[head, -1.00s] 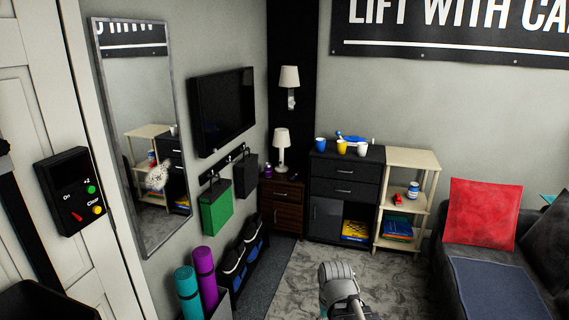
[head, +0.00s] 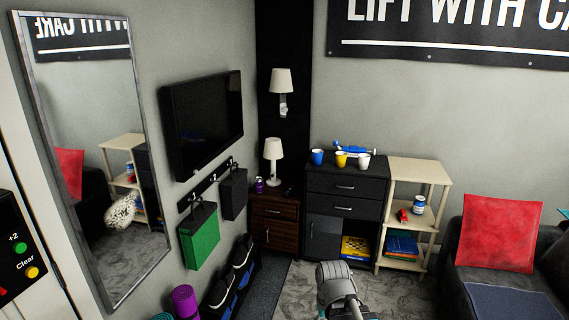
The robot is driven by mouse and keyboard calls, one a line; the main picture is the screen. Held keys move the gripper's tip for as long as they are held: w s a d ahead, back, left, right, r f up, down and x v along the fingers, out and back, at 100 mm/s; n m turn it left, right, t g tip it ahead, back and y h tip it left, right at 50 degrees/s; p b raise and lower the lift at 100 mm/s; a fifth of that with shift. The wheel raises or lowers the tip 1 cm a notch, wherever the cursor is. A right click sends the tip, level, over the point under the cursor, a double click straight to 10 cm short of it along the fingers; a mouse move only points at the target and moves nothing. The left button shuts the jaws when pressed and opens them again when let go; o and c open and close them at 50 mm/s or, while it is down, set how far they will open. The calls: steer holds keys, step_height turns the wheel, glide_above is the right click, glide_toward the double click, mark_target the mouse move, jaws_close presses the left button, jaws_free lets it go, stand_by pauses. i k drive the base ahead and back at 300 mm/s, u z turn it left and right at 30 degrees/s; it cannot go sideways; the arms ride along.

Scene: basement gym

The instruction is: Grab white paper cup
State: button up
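A white cup (head: 363,160) stands on top of the dark cabinet (head: 345,185) against the back wall. It is the rightmost of three cups in a row, beside a yellow cup (head: 341,159) and a blue cup (head: 317,157). Part of my arm shows at the bottom centre, well in front of and below the cabinet. My gripper's fingers are not visible, so nothing shows whether it is open or shut.
A blue toy-like object (head: 352,148) lies behind the cups. A light wooden shelf (head: 419,170) adjoins the cabinet on the right. A dark sofa with a red cushion (head: 499,234) is at right. Bare carpet (head: 297,290) lies before the cabinet. A mirror (head: 95,150) hangs at left.

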mark_target(364, 162)
steer(key=i, duration=3.4)
steer(key=z, duration=0.7)
